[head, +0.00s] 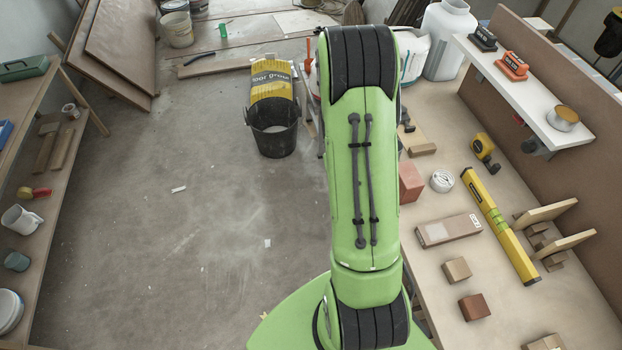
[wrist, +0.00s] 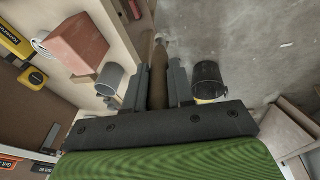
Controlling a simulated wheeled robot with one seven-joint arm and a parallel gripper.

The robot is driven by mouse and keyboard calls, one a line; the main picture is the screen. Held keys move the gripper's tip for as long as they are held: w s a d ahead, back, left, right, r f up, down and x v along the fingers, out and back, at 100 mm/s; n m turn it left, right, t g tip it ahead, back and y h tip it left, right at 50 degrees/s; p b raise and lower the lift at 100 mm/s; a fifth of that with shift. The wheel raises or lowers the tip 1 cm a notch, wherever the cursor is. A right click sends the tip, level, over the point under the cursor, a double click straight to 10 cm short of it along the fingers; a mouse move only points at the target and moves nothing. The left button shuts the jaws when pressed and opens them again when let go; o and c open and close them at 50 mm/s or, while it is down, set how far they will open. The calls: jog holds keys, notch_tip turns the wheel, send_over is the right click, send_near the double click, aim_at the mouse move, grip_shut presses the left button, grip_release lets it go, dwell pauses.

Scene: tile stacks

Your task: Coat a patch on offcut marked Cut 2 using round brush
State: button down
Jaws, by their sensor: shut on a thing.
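My gripper (wrist: 160,72) is shut on a slim brown tapered handle (wrist: 158,78), which looks like the wooden handle of the round brush. The bristle end is not clear in the wrist view. In the head view my arm hides the gripper and brush. No marking "Cut 2" is readable. Two pale wooden boards, an upper one (head: 546,212) and a lower one (head: 563,246), stand on small blocks at the right of the workbench (head: 420,275); they may be offcuts. The gripper is apart from them.
A yellow level (head: 500,226), a long brownish block (head: 448,230), a reddish block (head: 410,184), a tape roll (head: 442,180) and small wooden blocks lie on the bench. A white shelf (head: 530,95) overhangs its back. A black bucket (head: 272,130) stands on open floor.

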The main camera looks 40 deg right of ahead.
jog(key=s+d+r+m+g+p, duration=0.15)
jog(key=s+d+r+m, duration=0.35)
jog(key=s, duration=0.5)
jog(key=s+d+r+m+g+p, duration=0.1)
jog(key=s+d+r+m+g, duration=0.1)
jog(key=s+d+r, duration=0.5)
jog(key=s+f+b, duration=0.3)
jog(key=f+b, duration=0.1)
jog(key=f, duration=0.3)
jog(key=shift+d+f+h, duration=0.15)
jog(key=shift+d+h, duration=0.15)
jog(key=shift+d, duration=0.15)
jog(key=shift+t, duration=0.25)
